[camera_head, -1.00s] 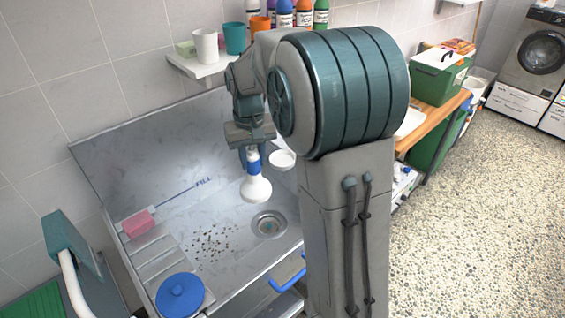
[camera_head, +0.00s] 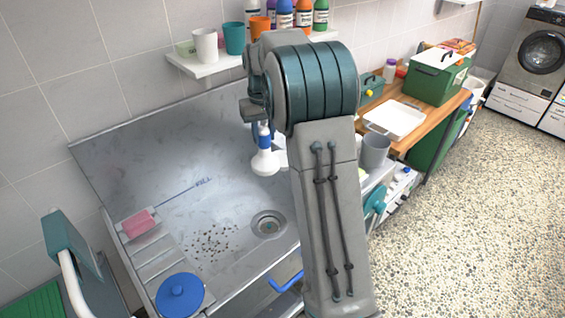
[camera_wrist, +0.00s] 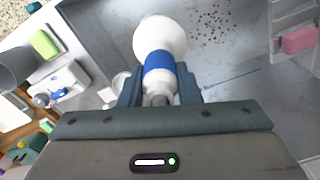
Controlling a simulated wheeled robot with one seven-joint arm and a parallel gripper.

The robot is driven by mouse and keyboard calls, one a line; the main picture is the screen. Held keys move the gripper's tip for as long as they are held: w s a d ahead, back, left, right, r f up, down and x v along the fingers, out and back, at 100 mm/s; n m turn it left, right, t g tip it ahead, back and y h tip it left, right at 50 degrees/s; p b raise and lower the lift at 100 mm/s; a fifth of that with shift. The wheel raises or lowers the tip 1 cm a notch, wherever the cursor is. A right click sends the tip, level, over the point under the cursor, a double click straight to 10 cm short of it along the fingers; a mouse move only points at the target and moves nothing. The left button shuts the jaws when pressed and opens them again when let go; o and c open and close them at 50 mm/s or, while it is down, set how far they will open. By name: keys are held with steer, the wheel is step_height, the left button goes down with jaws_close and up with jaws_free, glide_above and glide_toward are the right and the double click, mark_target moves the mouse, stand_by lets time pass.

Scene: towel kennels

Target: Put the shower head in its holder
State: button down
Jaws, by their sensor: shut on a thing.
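The shower head (camera_head: 265,161) is white with a blue band and hangs head-down above the steel sink (camera_head: 130,165). My gripper (camera_head: 263,127) is shut on it at the handle. In the wrist view the shower head (camera_wrist: 160,60) sits between the two fingers of my gripper (camera_wrist: 159,84), with its white head pointing away from the palm. A white rounded piece (camera_wrist: 121,84) shows just left of the fingers; I cannot tell whether it is the holder. In the head view my arm hides much of the area behind the shower head.
A drain (camera_head: 268,224) and dark specks lie in the sink, with a pink sponge (camera_head: 138,222) and a blue lid (camera_head: 180,295) at its left. A shelf (camera_head: 200,67) with cups and bottles is above. A grey cup (camera_head: 375,150) and white tray (camera_head: 394,119) stand right of my arm.

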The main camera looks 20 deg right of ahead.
steer(key=w+d, duration=0.7)
steer(key=w, duration=0.3)
steer(key=shift+w, duration=0.2)
steer(key=shift+a, duration=0.1)
